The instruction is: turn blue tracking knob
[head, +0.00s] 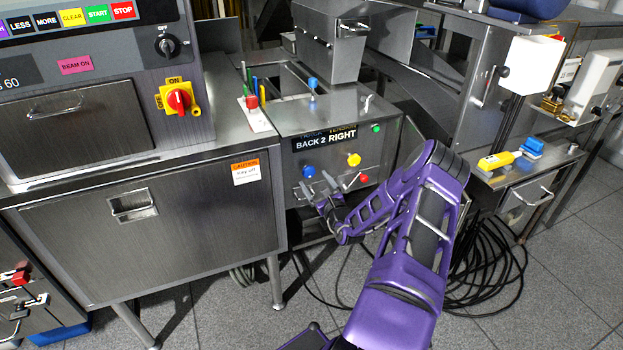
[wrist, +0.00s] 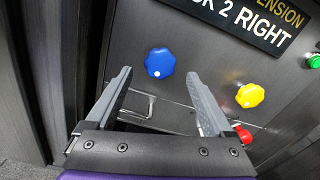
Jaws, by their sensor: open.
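The blue tracking knob (head: 309,171) is a lobed knob on the front panel of the metal cabinet, below a black sign reading "BACK 2 RIGHT" (head: 326,140). In the wrist view the blue knob (wrist: 160,63) has a small white dot at its lower left edge. It lies ahead of my gripper, between the lines of the two fingers and past their tips. My gripper (head: 318,186) is open and empty, just below the blue knob in the head view. It also shows in the wrist view (wrist: 160,75), apart from the knob.
A yellow knob (wrist: 250,95) and a red knob (wrist: 243,134) sit to the right on the same panel. A thin metal handle (wrist: 150,108) is below the blue knob. A green button (wrist: 314,61) is at upper right. Another blue knob (head: 312,82) stands on top of the cabinet.

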